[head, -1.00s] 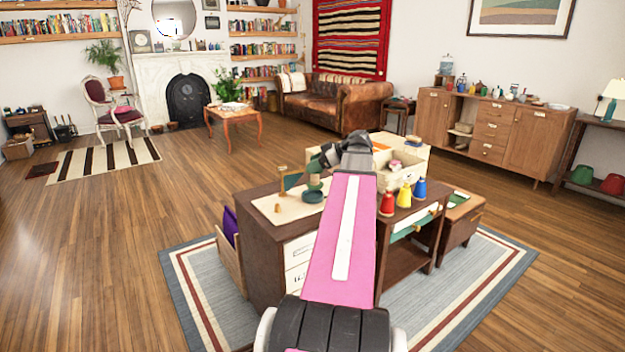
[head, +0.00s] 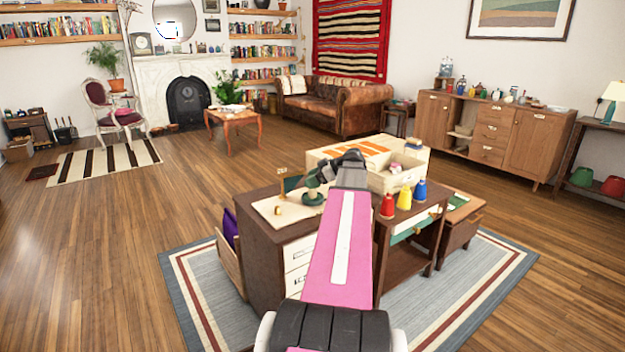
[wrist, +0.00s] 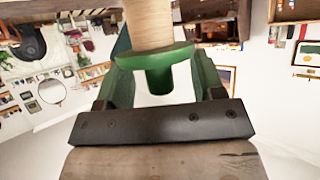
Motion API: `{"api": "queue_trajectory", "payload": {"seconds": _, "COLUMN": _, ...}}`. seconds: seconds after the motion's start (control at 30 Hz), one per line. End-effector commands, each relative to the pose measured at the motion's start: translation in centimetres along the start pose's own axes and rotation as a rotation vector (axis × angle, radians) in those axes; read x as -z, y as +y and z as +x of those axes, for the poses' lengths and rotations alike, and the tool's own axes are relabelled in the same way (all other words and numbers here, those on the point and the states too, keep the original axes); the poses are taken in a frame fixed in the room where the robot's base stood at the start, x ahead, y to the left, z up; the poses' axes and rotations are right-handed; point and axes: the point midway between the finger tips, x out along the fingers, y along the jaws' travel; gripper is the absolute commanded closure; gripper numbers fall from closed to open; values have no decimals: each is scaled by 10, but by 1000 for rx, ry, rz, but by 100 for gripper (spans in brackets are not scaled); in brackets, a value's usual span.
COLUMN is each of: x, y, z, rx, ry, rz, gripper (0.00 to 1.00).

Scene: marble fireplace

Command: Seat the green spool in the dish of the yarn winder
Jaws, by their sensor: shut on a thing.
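The green spool (wrist: 150,62) has a green flange and a beige, thread-like core in the wrist view. My gripper (wrist: 160,85) is shut on the spool's green end, with a green-looking finger on each side. In the head view the spool (head: 313,181) is small and sits directly above the dark green dish (head: 313,199) of the yarn winder, at the left part of the desk. My gripper (head: 325,172) comes to it from the right. I cannot tell whether the spool touches the dish. The dish's inside is hidden.
The dark desk (head: 262,238) carries a pale mat (head: 268,208). Red (head: 387,206), yellow (head: 404,197) and blue (head: 420,189) cones stand along its right part. A cream box (head: 392,180) stands behind my arm. Wood floor is free around the rug (head: 195,290).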

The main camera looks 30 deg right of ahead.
Motion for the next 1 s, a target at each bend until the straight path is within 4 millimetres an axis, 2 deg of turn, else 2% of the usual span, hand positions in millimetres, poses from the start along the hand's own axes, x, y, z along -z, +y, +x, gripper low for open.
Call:
{"api": "queue_trajectory", "payload": {"seconds": 0.17, "x": -2, "y": 0, "z": 1, "rx": 0, "ry": 0, "rz": 1, "gripper": 63}}
{"api": "queue_trajectory", "payload": {"seconds": 0.2, "x": -1, "y": 0, "z": 1, "rx": 0, "ry": 0, "rz": 1, "gripper": 25}}
{"api": "queue_trajectory", "payload": {"seconds": 0.23, "x": -1, "y": 0, "z": 1, "rx": 0, "ry": 0, "rz": 1, "gripper": 15}}
{"api": "queue_trajectory", "payload": {"seconds": 0.27, "x": -1, "y": 0, "z": 1, "rx": 0, "ry": 0, "rz": 1, "gripper": 12}}
{"api": "queue_trajectory", "payload": {"seconds": 0.57, "x": 0, "y": 0, "z": 0, "rx": 0, "ry": 0, "rz": 0, "gripper": 12}}
{"api": "queue_trajectory", "payload": {"seconds": 0.67, "x": 0, "y": 0, "z": -7, "rx": -2, "ry": 0, "rz": 1, "gripper": 12}}
{"api": "queue_trajectory", "payload": {"seconds": 0.77, "x": 0, "y": 1, "z": -21, "rx": -3, "ry": 0, "rz": 1, "gripper": 12}}
{"api": "queue_trajectory", "payload": {"seconds": 1.0, "x": 0, "y": 1, "z": -70, "rx": -4, "ry": 0, "rz": 1, "gripper": 12}}
